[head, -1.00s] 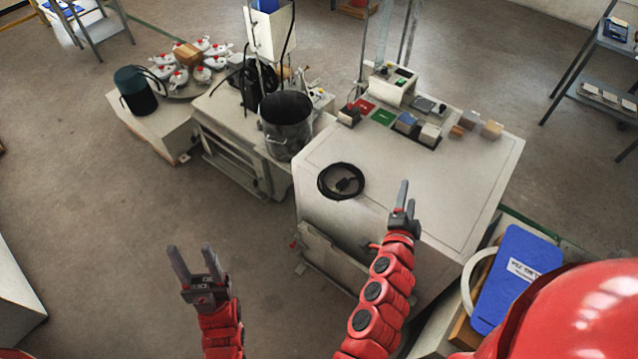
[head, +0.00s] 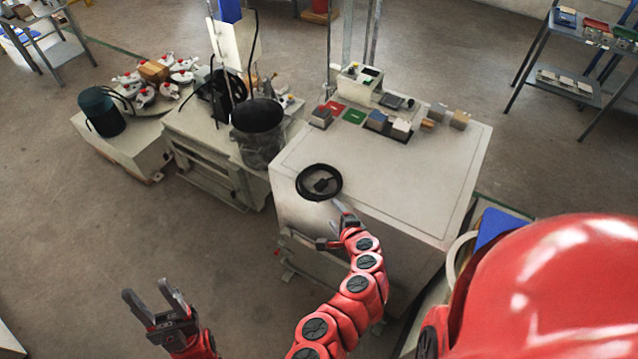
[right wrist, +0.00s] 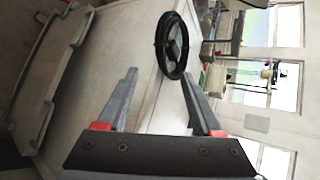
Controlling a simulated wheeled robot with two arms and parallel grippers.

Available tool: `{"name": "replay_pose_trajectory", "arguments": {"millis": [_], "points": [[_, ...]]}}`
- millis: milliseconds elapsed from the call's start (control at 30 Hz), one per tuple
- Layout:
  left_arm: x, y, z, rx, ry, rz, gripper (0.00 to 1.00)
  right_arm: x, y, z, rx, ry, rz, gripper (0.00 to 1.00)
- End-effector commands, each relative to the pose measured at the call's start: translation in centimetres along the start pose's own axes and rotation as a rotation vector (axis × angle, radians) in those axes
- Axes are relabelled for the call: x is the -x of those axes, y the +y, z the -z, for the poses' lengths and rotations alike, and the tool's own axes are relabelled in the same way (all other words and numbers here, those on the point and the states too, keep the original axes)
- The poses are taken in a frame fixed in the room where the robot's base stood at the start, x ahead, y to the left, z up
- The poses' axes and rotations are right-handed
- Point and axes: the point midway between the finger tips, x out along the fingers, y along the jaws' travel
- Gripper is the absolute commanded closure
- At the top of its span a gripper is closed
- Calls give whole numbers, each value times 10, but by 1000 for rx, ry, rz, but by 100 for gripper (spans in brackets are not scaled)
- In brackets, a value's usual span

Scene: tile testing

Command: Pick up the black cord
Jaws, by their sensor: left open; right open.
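The black cord (head: 319,182) lies coiled on the front left corner of the white cabinet top, with its plug end inside the coil. It also shows in the right wrist view (right wrist: 172,46), beyond my fingertips and between their lines. My right gripper (head: 335,222) is open and empty, just in front of the coil at the cabinet's front edge; it is apart from the cord. In the right wrist view my right gripper (right wrist: 160,95) shows both fingers spread. My left gripper (head: 147,300) is open and empty over the floor at the lower left.
The white cabinet (head: 400,180) has a clear middle. Small blocks and a device (head: 360,85) stand along its back. A dark bucket (head: 258,130) stands left of the cabinet. A shelf rack (head: 570,75) is at the far right. Floor (head: 80,220) at left is free.

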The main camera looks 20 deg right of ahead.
Motion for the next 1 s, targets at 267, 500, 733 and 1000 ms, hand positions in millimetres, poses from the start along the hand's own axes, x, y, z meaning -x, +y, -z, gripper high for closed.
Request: {"name": "replay_pose_trajectory", "arguments": {"millis": [267, 500, 733, 1000], "points": [[-3, 0, 0, 0, 0, 0, 50, -35, -1, -1, 0, -2, -1, 33], [-5, 0, 1, 0, 0, 0, 50, -45, 0, 0, 0, 0, 0, 33], [-14, -1, 2, 0, 0, 0, 50, -65, -4, -2, 1, -2, -1, 33], [-19, -1, 3, 0, 0, 0, 50, -91, -4, -2, 3, 0, 1, 33]]}}
